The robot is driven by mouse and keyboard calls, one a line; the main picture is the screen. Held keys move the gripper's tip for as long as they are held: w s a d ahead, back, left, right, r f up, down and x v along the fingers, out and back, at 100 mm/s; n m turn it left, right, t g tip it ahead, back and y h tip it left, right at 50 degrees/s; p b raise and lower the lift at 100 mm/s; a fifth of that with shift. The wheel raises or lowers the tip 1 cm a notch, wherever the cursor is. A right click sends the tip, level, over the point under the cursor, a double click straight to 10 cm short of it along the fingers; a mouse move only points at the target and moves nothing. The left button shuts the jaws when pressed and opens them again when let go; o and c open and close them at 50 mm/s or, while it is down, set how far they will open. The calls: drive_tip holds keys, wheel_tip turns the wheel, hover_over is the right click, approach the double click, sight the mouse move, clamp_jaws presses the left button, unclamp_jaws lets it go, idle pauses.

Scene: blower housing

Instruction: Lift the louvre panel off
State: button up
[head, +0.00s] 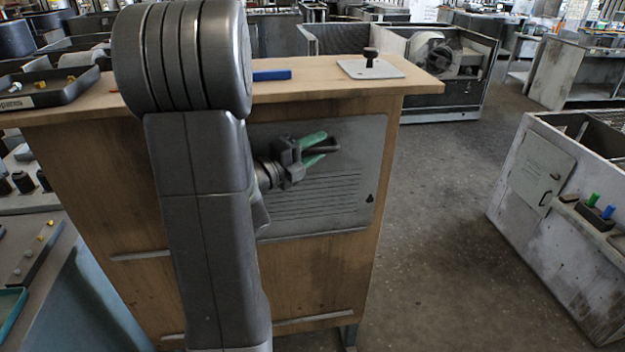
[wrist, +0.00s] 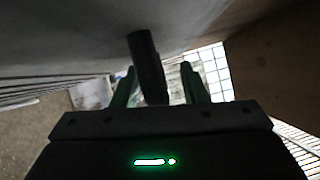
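The louvre panel (head: 335,212) is a grey sheet with rows of slots on the front of a wooden cabinet. It appears flush with the front. Its lower left part is hidden behind my arm. A dark bar handle (head: 328,148) stands out near its upper part. My gripper (head: 313,150), with green fingers, is at that handle. In the wrist view the handle (wrist: 147,62) lies between the two spread fingers of my gripper (wrist: 160,82), with a gap visible on its right. The panel (wrist: 85,35) fills the upper left there.
On the cabinet top (head: 315,86) lie a blue bar (head: 271,75), a white plate with a black knob (head: 370,64), and a dark tray (head: 45,88) with small yellow parts. A grey cabinet (head: 560,200) stands at the right. The floor (head: 450,180) between is clear.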

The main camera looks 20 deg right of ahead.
clamp_jaws()
drive_tip(key=shift+r, duration=0.1)
drive_tip(key=shift+a+r, duration=0.35)
drive_tip(key=shift+a, duration=0.05)
drive_tip(key=s+a+r, duration=0.3)
drive_tip(key=a+r, duration=0.4)
drive_tip(key=a, duration=0.5)
drive_tip(key=s+a+p, duration=0.2)
drive_tip(key=s, duration=0.6)
drive_tip(key=shift+s+a+p, duration=0.2)
drive_tip(key=shift+a+p, duration=0.1)
drive_tip(key=shift+r, duration=0.1)
